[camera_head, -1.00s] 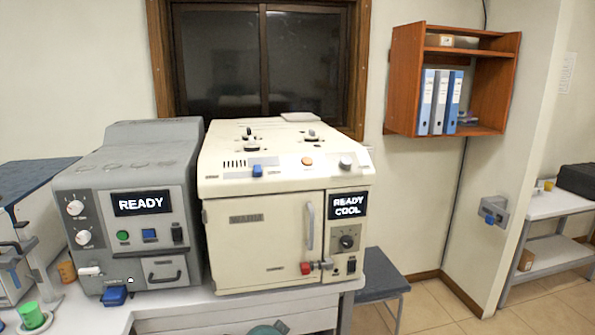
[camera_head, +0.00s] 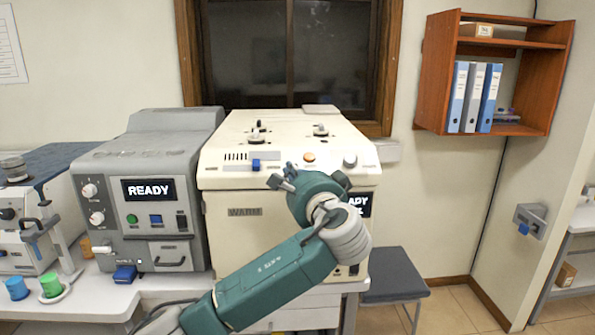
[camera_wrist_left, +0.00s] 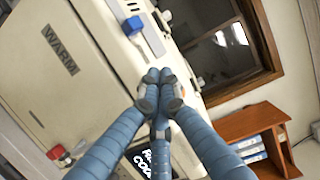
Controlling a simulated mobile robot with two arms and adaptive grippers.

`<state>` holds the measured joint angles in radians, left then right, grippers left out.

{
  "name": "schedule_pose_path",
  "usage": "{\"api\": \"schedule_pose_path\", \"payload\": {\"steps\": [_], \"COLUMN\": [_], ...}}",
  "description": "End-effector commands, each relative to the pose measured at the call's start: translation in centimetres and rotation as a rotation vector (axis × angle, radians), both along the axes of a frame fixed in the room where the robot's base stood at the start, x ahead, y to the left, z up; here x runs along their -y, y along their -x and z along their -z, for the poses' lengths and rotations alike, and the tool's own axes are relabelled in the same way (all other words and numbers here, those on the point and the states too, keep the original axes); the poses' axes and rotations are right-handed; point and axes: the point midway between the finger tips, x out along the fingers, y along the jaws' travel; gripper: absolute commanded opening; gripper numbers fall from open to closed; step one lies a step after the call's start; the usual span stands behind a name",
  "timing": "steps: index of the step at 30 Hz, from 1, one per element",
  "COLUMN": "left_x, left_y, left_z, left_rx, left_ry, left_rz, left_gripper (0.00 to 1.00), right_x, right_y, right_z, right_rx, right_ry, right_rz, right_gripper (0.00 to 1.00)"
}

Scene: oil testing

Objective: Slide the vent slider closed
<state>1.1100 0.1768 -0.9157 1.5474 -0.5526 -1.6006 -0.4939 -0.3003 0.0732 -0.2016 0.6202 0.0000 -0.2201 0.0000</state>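The vent slider is a small blue knob (camera_head: 256,165) on a pale strip at the front top edge of the cream oven (camera_head: 240,225), right of a row of dark vent slots (camera_head: 236,156). It also shows in the left wrist view (camera_wrist_left: 132,26). My left gripper (camera_head: 284,180) is just right of the knob, in front of the oven's upper front. In the left wrist view its fingertips (camera_wrist_left: 160,88) are together with nothing seen between them. They look apart from the knob. My right gripper is not in view.
The grey machine (camera_head: 130,235) with a READY display stands left of the oven. An orange button (camera_head: 309,157) and a grey knob (camera_head: 350,160) sit right of the slider. My forearm covers much of the oven's door and panel. A dark stool (camera_head: 395,275) stands at right.

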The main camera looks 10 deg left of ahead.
Motion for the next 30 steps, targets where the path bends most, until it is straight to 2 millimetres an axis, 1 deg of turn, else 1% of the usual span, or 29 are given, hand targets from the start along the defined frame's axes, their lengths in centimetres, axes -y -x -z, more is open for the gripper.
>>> {"api": "schedule_pose_path", "payload": {"steps": [1, 3, 6, 9, 14, 26, 28, 30], "left_x": [-0.7, -1.4, -2.5, -4.1, -5.5, -5.8, -6.1, -7.1], "left_y": [-1.0, -2.3, -3.7, -3.0, -2.6, -2.4, -2.3, -2.1], "left_z": [-0.5, -0.4, -0.4, -0.4, -0.1, 0.1, 0.2, 0.3], "left_rx": [-0.003, -0.003, -0.003, -0.001, -0.002, -0.001, -0.002, -0.004], "left_ry": [-0.003, -0.003, -0.002, -0.001, 0.0, 0.002, 0.002, 0.003], "left_rz": [-0.003, -0.004, -0.002, 0.0, 0.001, 0.002, 0.001, -0.002], "left_gripper": [0.0, 0.0, 0.0, 0.0, 0.0, 0.0, 0.0, 0.0], "right_x": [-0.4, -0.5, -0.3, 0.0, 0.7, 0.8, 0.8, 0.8], "right_y": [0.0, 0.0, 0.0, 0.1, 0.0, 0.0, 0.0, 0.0], "right_z": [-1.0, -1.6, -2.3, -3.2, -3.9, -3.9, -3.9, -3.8], "right_rx": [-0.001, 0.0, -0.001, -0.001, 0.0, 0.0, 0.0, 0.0], "right_ry": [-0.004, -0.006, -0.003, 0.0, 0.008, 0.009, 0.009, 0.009], "right_rz": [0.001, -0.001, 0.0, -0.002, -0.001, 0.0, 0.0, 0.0], "right_gripper": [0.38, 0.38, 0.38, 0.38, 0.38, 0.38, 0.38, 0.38]}}
